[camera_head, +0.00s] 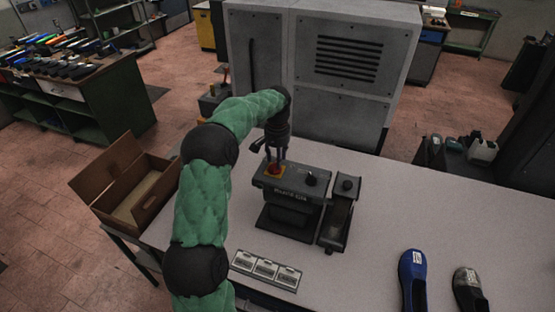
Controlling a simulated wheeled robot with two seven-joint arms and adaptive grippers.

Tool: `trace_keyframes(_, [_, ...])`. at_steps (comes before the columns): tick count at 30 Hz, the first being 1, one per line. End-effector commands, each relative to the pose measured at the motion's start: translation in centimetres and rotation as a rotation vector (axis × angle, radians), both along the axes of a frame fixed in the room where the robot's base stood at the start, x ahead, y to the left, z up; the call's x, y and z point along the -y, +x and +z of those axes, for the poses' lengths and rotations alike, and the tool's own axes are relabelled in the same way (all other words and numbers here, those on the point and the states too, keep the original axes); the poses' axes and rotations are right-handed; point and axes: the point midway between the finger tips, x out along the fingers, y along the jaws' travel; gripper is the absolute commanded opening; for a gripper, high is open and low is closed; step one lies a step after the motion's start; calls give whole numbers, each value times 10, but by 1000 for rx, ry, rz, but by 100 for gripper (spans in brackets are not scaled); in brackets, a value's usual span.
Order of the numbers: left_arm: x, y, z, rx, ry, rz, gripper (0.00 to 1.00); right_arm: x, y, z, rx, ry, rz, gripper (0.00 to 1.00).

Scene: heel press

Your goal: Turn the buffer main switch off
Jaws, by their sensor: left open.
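A dark machine (292,198) with a lettered front stands on the light grey table. Its top carries a red button on a yellow plate (274,170) at the left and a black knob (311,179) at the right. I cannot tell which of these is the main switch, nor read the knob's setting. My left gripper (276,158) points down just above the red button, its fingers open. Whether it touches the button cannot be made out. My right gripper is not in view.
A dark unit with a round knob (347,185) stands right of the machine. Labelled plates (266,270) lie in front. A blue shoe (413,280) and a dark shoe (468,290) are at the right. The table's right middle is clear.

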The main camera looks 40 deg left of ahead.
Motion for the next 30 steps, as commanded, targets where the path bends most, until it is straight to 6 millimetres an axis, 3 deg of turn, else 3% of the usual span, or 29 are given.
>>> trace_keyframes(6, [0, 0, -12, 0, 0, 0, 45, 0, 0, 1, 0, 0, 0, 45])
trace_keyframes(14, [0, 0, -13, 0, 0, 0, 45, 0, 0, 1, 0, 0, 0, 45])
trace_keyframes(18, [0, 0, -13, 0, 0, 0, 6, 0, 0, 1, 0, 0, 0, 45])
trace_keyframes(19, [0, 0, -13, 0, 0, 0, 0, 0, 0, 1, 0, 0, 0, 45])
trace_keyframes(30, [0, 0, -13, 0, 0, 32, 0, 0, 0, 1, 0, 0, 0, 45])
